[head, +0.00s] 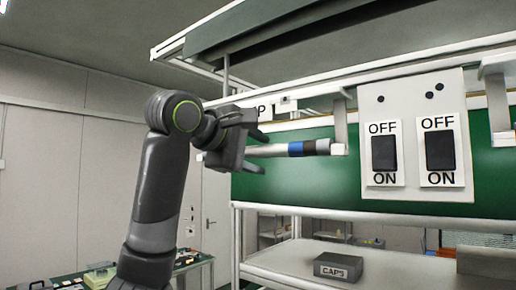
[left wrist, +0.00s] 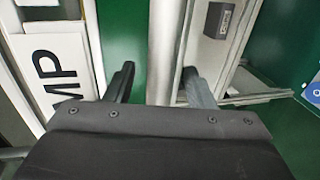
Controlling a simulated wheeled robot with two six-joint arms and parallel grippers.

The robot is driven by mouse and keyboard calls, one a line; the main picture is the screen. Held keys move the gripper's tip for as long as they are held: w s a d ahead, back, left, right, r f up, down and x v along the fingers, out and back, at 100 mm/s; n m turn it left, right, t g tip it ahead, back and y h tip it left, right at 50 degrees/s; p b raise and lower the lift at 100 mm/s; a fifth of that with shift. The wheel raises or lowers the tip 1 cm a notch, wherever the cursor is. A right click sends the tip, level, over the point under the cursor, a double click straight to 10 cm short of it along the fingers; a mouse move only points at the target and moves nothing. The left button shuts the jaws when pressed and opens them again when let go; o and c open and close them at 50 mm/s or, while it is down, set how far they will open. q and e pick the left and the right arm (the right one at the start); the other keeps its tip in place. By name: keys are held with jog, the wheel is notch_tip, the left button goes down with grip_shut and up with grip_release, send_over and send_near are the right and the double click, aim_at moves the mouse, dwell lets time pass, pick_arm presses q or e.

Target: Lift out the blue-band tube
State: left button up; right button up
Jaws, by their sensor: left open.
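The blue-band tube (head: 296,149) is pale, with a blue band and a dark section beside it. It lies roughly level in the head view, its right end at a white bracket (head: 339,127) under the overhead rail. My left gripper (head: 266,152) is open at the tube's left end, one finger above it and one below. In the left wrist view the tube (left wrist: 161,50) runs between the two spread fingers (left wrist: 160,86), with gaps on both sides. Its near end is hidden behind the gripper body. My right gripper is not in view.
A white panel (head: 416,101) with two OFF/ON switches hangs right of the bracket on the green wall (head: 300,182). A white shelf (head: 275,262) below holds a grey CAPS box (head: 338,267). A white sign (left wrist: 58,62) stands close left of the fingers in the wrist view.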

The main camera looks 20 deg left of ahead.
pick_arm(q)
grip_shut()
jog(key=shift+r, duration=0.15)
jog(key=shift+r+b, duration=0.9)
jog(key=shift+r, duration=0.3)
jog(key=shift+s+r+b, duration=0.1)
jog(key=shift+r+b, duration=0.2)
jog(key=shift+r, duration=0.05)
jog(key=f+b+v, duration=0.2)
jog(key=b+v, duration=0.5)
jog(key=v, duration=0.1)
jog(key=s+f+b+v, duration=0.1)
jog(key=f+b+v, duration=0.1)
jog(key=b+v, duration=0.6)
jog(key=shift+s+a+r, duration=0.2)
jog(key=shift+s+a, duration=0.25)
jog(key=shift+s, duration=0.15)
jog(key=shift+w, duration=0.1)
